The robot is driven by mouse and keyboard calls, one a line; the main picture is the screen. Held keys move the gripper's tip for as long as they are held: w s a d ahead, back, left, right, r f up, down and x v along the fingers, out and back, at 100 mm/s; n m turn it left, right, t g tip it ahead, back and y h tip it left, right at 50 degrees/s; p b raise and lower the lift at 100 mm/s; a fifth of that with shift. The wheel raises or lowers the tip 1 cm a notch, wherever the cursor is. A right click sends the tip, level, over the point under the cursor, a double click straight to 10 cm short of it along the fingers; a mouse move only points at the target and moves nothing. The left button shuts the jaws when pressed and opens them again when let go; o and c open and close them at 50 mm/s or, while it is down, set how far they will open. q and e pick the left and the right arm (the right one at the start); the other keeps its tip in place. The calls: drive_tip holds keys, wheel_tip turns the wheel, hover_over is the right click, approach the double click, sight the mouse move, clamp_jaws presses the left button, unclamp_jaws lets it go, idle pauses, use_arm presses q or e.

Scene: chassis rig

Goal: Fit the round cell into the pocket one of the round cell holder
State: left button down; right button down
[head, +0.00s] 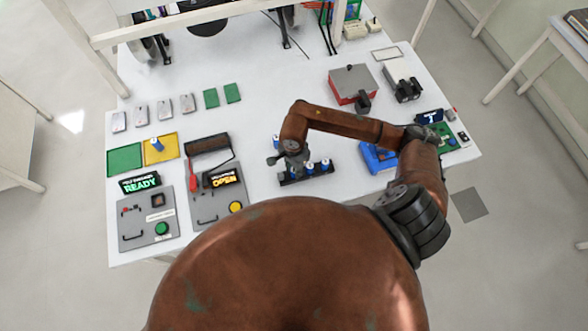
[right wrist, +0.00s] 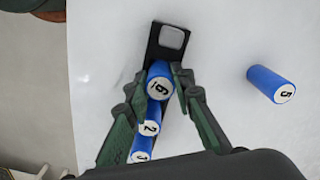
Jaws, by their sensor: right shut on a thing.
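The black round cell holder (head: 287,182) lies near the table's front edge; its end with a pale square (right wrist: 173,38) shows in the right wrist view. A blue cell marked 2 (right wrist: 151,128) and another blue cell (right wrist: 140,156) stand in it. My right gripper (head: 291,160) is over the holder's left end. It is shut on a blue round cell (right wrist: 159,80) with a white end marked 6 or 9. That cell lines up with the row; I cannot tell whether it is seated. My left gripper is out of view.
A blue cell marked 5 (right wrist: 270,84) is apart from the holder, on bare table. A control panel reading OPEN (head: 218,195) is to the left. A blue tray (head: 376,158) is to the right, and a red-and-grey box (head: 350,83) is behind.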

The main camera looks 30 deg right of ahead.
sight(294, 169)
drive_tip(key=shift+f, duration=0.15)
drive_tip(key=c, duration=1.7)
unclamp_jaws()
drive_tip(key=shift+o, duration=0.2)
drive_tip(key=shift+r, duration=0.2)
wheel_tip(294, 169, up, 12)
drive_tip(key=b, duration=0.1)
